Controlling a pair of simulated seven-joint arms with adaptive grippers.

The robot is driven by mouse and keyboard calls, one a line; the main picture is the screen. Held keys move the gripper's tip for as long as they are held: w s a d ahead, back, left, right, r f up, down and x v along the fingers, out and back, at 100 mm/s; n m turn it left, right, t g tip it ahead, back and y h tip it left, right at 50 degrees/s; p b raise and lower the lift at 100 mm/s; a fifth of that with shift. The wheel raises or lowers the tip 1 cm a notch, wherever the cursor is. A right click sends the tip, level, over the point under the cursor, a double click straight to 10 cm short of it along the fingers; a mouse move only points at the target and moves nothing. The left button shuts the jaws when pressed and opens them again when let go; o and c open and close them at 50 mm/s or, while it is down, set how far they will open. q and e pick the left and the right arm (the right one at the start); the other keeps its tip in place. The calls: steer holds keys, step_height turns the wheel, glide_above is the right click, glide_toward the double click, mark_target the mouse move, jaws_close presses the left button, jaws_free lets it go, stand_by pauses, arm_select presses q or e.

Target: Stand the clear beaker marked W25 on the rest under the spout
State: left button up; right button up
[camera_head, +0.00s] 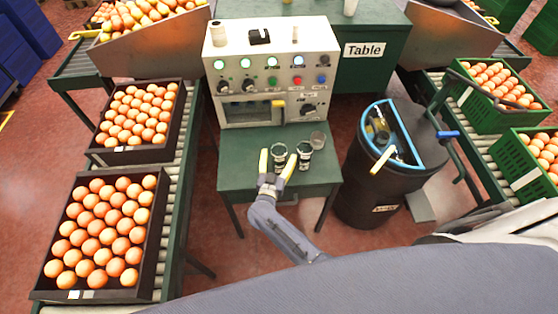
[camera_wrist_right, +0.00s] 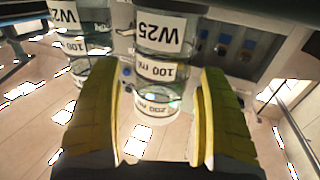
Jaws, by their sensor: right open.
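The clear beaker marked W25 (camera_wrist_right: 160,50) is straight ahead between my right fingers in the right wrist view, its lettering upside down. In the head view it appears to be the left beaker (camera_head: 279,152) on the small green table. My right gripper (camera_head: 276,165) is open, its yellow fingertips spread at the near side of this beaker. I cannot tell whether they touch it. A second beaker (camera_head: 304,150) stands just right of it; its label in the wrist view (camera_wrist_right: 65,15) is cut off after W2. I cannot clearly make out the spout or rest. My left gripper is out of view.
A third clear vessel (camera_head: 318,140) stands behind the beakers at right. The white machine (camera_head: 275,62) with knobs and a recess rises behind the table (camera_head: 238,163). A black bin (camera_head: 365,195) stands at right. Egg-like orange items fill a crate (camera_head: 155,195) on the left conveyor.

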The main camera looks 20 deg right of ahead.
steer(key=shift+c, duration=0.4)
steer(key=c, duration=1.2)
